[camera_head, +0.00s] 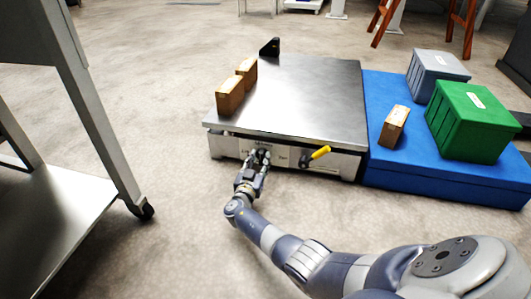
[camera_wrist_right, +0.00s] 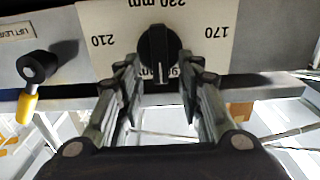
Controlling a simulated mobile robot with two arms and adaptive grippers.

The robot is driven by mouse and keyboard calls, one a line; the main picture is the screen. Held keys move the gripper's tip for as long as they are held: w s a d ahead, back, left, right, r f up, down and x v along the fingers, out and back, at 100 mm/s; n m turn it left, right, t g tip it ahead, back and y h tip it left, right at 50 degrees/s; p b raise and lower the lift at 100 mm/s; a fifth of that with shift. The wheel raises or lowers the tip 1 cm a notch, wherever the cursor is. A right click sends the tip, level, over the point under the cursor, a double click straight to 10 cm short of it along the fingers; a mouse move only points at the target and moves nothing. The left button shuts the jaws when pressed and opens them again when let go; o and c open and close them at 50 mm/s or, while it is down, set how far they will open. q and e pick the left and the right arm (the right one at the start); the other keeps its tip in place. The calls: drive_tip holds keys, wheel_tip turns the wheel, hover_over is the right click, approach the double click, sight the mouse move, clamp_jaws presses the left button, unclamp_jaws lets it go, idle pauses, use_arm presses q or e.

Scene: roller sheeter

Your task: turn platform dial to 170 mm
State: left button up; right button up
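The black platform dial (camera_wrist_right: 159,48) sits on a pale plate (camera_wrist_right: 104,22) on the machine's front panel. In the right wrist view the plate's numbers appear upside down: 210 at left, 170 at right and a partly cut-off mm label at top. A white mark on the knob points down in that view, at a label mostly hidden by the fingers. My right gripper (camera_wrist_right: 160,82) is open, its fingertips on either side of the knob's lower part; contact cannot be told. In the head view my right gripper (camera_head: 259,157) is at the front panel. My left gripper is not in view.
A yellow-handled lever (camera_head: 320,153) juts out right of the dial. A blue platform (camera_head: 385,95) with a green box (camera_head: 472,120) stands at right. A metal table (camera_head: 50,225) stands at left.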

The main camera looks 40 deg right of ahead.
drive_tip(key=shift+w+d, duration=0.3)
drive_tip(key=shift+w, duration=0.05)
drive_tip(key=shift+c, duration=0.3)
clamp_jaws()
